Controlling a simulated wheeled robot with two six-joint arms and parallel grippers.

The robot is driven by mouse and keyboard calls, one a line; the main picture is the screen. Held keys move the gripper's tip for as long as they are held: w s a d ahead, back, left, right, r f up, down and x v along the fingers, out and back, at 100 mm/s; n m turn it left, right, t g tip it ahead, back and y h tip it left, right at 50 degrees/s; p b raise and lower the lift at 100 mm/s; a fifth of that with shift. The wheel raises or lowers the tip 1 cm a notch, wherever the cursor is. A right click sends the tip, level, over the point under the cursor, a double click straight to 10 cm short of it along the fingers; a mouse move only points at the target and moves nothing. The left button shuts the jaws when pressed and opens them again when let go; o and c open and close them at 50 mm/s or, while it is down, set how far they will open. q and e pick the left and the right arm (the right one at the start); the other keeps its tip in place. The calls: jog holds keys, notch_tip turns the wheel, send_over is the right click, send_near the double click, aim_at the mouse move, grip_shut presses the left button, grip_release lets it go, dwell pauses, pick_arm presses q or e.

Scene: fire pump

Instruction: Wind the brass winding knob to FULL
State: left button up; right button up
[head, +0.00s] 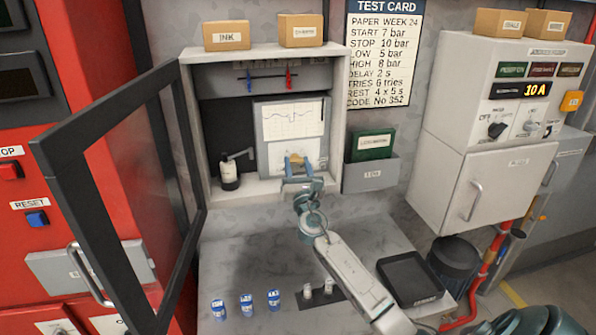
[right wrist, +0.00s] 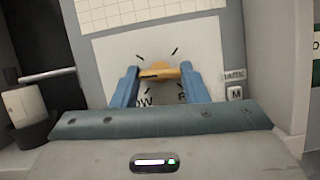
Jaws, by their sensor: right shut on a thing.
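The brass winding knob (head: 294,159) sits on a white plate low inside the open recorder cabinet. In the right wrist view the knob (right wrist: 159,72) lies about level, with short black dial marks around it. My right gripper (head: 297,172) reaches into the cabinet, and its blue fingers (right wrist: 158,76) are shut on the knob from both sides. The lettering below the knob is partly hidden by the fingers, so I cannot read the dial setting. My left gripper is not in view.
The cabinet's black-framed door (head: 112,190) stands open at left. A small bottle (head: 229,173) stands inside, left of the knob. Several blue-labelled pots (head: 246,305) and a black tray (head: 407,279) are on the bench. A green box (head: 373,144) sits in a holder at right.

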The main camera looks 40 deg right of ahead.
jog(key=m+g+h, duration=0.1)
jog(key=m, duration=0.1)
jog(key=m+h+b, duration=0.1)
jog(key=m, duration=0.2)
jog(key=m+g+h, duration=0.1)
jog(key=m, duration=0.2)
jog(key=shift+a+g+b, duration=0.2)
jog(key=shift+g+b, duration=0.1)
jog(key=shift+b, duration=0.1)
jog(key=m+g, duration=0.1)
jog(key=m, duration=0.1)
jog(key=m+g+h, duration=0.1)
jog(key=m, duration=0.2)
jog(key=shift+w+r+m, duration=0.1)
jog(key=shift+r+m, duration=0.1)
jog(key=shift+m, duration=0.1)
jog(key=m+g, duration=0.1)
jog(key=m, duration=0.1)
jog(key=m+g, duration=0.1)
jog(key=m, duration=0.2)
jog(key=shift+a+r+g, duration=0.1)
jog(key=shift+r+g, duration=0.05)
jog(key=shift+g, duration=0.15)
jog(key=m, duration=0.2)
jog(key=m+g+y+p, duration=0.1)
jog(key=m, duration=0.1)
jog(key=shift+y, duration=0.3)
jog(key=shift+m, duration=0.4)
jog(key=o, duration=1)
